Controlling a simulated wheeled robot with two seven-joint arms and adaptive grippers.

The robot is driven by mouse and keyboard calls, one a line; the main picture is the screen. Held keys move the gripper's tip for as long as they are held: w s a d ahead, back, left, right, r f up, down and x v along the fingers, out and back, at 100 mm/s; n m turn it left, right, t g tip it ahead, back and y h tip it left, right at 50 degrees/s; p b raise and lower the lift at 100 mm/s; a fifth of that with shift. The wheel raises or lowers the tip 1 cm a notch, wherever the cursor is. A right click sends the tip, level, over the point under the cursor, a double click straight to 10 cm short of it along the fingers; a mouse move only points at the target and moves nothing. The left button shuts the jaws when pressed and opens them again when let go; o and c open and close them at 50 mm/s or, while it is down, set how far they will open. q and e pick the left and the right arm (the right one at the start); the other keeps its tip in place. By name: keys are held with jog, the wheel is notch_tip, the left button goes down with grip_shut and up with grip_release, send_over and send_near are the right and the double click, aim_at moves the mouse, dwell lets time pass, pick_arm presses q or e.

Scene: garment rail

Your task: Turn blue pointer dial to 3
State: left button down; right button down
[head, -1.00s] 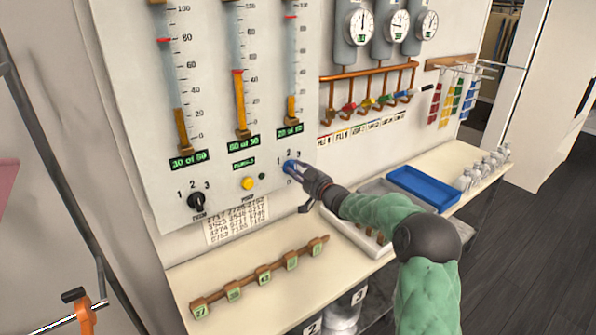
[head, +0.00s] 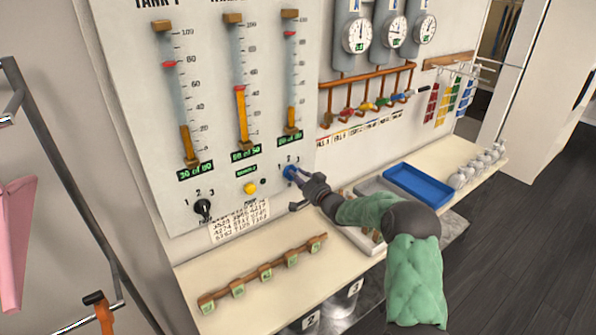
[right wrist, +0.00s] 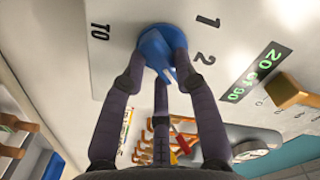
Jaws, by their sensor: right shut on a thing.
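The blue pointer dial (head: 289,172) sits low on the right side of the white gauge panel (head: 140,120), under the rightmost tube. My right gripper (head: 297,176) is at the dial, coming from the lower right. The printed numbers 1 and 2 show to the right of the dial there; the 3 is not clear behind the fingers. Which number the pointer faces I cannot tell. My left gripper is not in view.
A black dial (head: 203,207) and a yellow button (head: 250,188) are left of the blue dial. Below, a shelf holds a wooden tag rack (head: 265,272), a blue tray (head: 418,186) and several small bottles (head: 478,166). Copper pipes (head: 365,80) run to the upper right.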

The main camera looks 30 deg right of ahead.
jog(key=shift+m+p, duration=0.5)
jog(key=shift+m, duration=0.3)
jog(key=shift+f, duration=0.1)
jog(key=c, duration=0.9)
grip_release()
jog(key=shift+c, duration=0.2)
jog(key=shift+s, duration=0.1)
jog(key=s+d, duration=0.1)
jog(key=s, duration=1)
jog(key=shift+s, duration=0.4)
